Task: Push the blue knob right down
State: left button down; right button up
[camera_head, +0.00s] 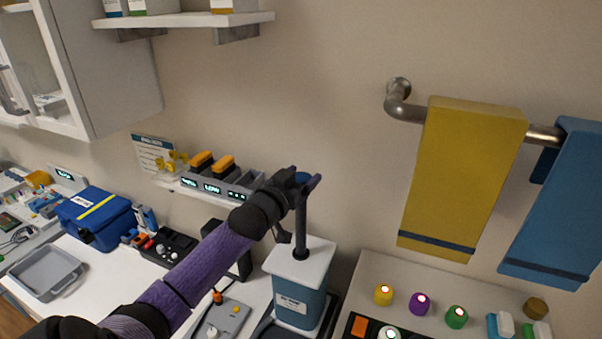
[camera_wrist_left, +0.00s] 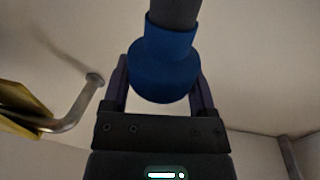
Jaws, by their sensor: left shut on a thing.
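The blue knob (camera_head: 302,177) sits on top of a dark upright rod (camera_head: 300,225). The rod rises well out of the white lid of a blue canister (camera_head: 297,299), leaving a long stretch of it bare. My left gripper (camera_head: 306,182) is at the knob, its arm coming from the lower left, and hides part of it. In the left wrist view the blue knob (camera_wrist_left: 165,72) lies between the two fingers of my left gripper (camera_wrist_left: 163,78), which is shut on it. My right gripper is in neither view.
A yellow towel (camera_head: 463,180) and a blue towel (camera_head: 560,210) hang on a rail at the right.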

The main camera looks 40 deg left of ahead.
pick_arm(q)
notch_tip(320, 180, down, 8)
jog(key=b, duration=0.3)
jog(key=shift+r+b, duration=0.2)
jog(key=shift+b, duration=0.15)
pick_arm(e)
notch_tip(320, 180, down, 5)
pick_arm(q)
grip_release()
jog(key=shift+r, duration=0.1)
jog(key=s+d, duration=0.1)
jog(key=s, duration=0.8)
jog(key=shift+s+d, duration=0.25)
jog(key=shift+s, duration=0.15)
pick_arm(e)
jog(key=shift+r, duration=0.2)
